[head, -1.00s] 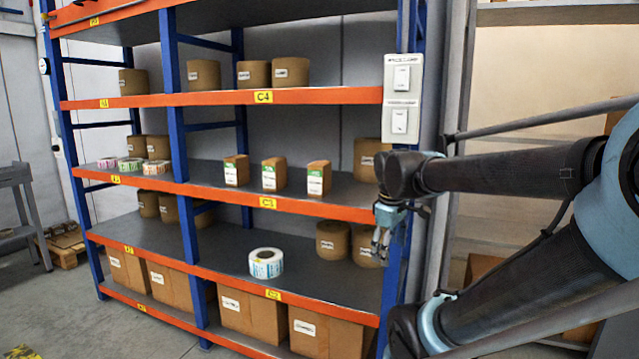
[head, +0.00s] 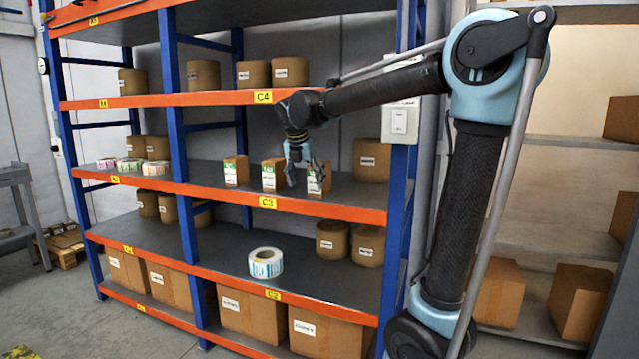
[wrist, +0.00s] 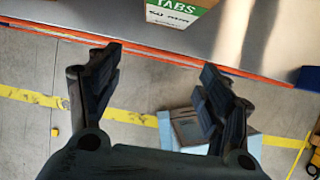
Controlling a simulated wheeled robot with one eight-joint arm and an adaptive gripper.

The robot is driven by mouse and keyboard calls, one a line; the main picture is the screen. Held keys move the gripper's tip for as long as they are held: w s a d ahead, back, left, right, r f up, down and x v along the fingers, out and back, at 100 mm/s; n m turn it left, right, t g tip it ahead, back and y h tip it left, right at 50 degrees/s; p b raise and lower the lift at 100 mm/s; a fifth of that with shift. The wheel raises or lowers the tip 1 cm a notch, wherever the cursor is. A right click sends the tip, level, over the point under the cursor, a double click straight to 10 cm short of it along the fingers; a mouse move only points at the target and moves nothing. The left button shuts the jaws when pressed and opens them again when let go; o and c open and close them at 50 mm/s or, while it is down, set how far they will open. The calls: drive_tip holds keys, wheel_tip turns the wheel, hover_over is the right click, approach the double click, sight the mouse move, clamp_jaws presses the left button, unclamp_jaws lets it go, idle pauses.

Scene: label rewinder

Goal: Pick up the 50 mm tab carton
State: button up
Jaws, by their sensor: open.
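Three small brown cartons with white-and-green labels stand upright in a row on shelf C3 in the head view: left (head: 235,171), middle (head: 273,174) and right (head: 319,179). Their print is too small to read there. In the wrist view one carton (wrist: 180,12) shows at the top edge, its green label reading "TABS" above a blurred line that looks like "50 mm". My gripper (head: 304,179) is open and empty, pointing down in front of the middle and right cartons and partly covering the right one. The open fingers (wrist: 161,60) are apart from the carton in the wrist view.
The orange beam of shelf C3 (head: 267,202) runs below the cartons, and the C4 beam (head: 215,98) runs above. A white label roll (head: 266,262) lies on the shelf below.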

drive_tip(key=w, duration=0.2)
drive_tip(key=w+d, duration=0.1)
drive_tip(key=w, duration=0.2)
drive_tip(key=w+d, duration=0.1)
drive_tip(key=w, duration=0.1)
drive_tip(key=shift+w+d, duration=0.15)
drive_tip(key=shift+w, duration=0.05)
drive_tip(key=w, duration=0.1)
drive_tip(key=w+d, duration=0.1)
drive_tip(key=w, duration=0.2)
drive_tip(key=shift+w+d, duration=0.15)
drive_tip(key=shift+d, duration=0.1)
drive_tip(key=shift+f, duration=0.55)
drive_tip(key=shift+c, duration=0.3)
drive_tip(key=c, duration=1.3)
